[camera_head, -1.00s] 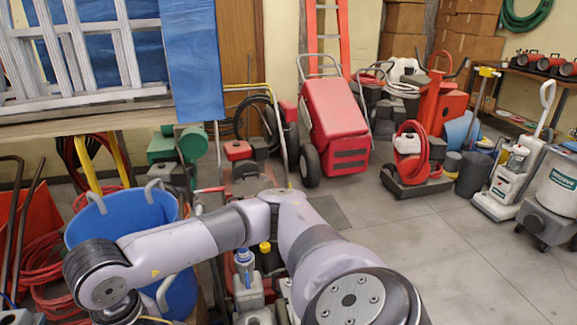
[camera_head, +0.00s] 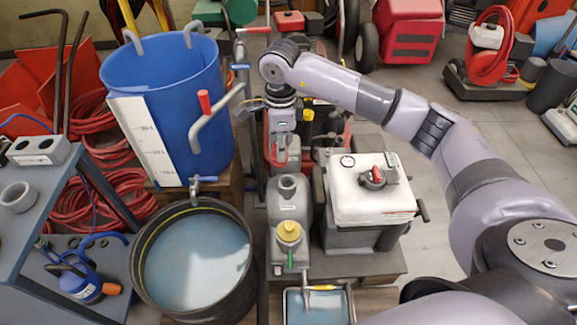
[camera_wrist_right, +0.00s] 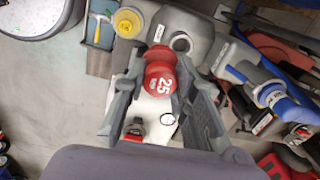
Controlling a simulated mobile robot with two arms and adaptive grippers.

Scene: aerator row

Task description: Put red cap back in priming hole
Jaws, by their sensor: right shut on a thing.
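The red cap (camera_wrist_right: 160,78), marked 25, sits between the fingers of my right gripper (camera_wrist_right: 163,82) in the wrist view. The gripper is shut on it. In the head view my right gripper (camera_head: 282,152) hangs over the grey pump body, and the red cap (camera_head: 293,151) shows partly between its fingers. The priming hole (camera_head: 287,182) is an open round neck on the grey pump, just in front of the gripper. It also shows in the wrist view (camera_wrist_right: 181,42), apart from the cap. My left gripper is not in view.
A white engine tank (camera_head: 370,190) stands right of the pump. A blue barrel (camera_head: 165,90) and a black water tub (camera_head: 197,262) stand left. A small tray (camera_head: 318,306) lies in front.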

